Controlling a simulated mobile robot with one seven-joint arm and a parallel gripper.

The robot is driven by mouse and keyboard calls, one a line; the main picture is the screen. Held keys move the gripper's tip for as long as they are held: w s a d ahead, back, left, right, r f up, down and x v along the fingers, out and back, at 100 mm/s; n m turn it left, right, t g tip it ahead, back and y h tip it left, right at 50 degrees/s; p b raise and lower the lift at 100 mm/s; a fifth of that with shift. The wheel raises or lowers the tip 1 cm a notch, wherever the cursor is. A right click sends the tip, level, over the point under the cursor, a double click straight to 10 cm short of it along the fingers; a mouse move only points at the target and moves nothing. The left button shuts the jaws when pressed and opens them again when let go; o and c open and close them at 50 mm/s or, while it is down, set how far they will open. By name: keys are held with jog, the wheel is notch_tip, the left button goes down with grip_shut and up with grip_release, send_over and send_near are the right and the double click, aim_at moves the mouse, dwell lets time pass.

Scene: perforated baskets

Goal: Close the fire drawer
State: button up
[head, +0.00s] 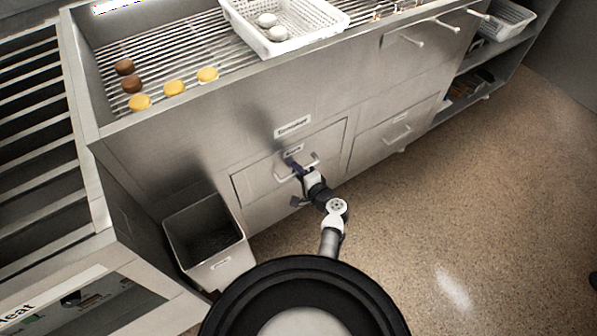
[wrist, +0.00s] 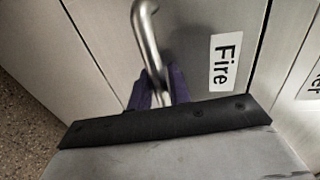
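The fire drawer (head: 250,187) is a grey metal front low in the cabinet. Its "Fire" label (wrist: 225,62) reads clearly in the wrist view. Its curved metal handle (wrist: 147,35) also shows in the head view (head: 313,163). My gripper (wrist: 160,92) has dark purple fingers on either side of the handle bar, close against it. In the head view, my gripper (head: 299,170) is at the middle of the handle and hides part of it. The drawer front looks nearly flush with the cabinet, but I cannot tell whether a small gap stays.
A grey bin (head: 207,240) stands left of the drawer. Another drawer (head: 395,135) with a handle is to the right. Above, a grill (head: 165,68) holds round patties and a white perforated basket (head: 285,43). The floor (head: 480,190) at right is clear.

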jog(key=shift+r, duration=0.2)
jog(key=v, duration=1.3)
jog(key=shift+s+d+b, duration=0.25)
jog(key=shift+s+b, duration=0.1)
jog(key=shift+b, duration=0.05)
jog(key=shift+f, duration=0.15)
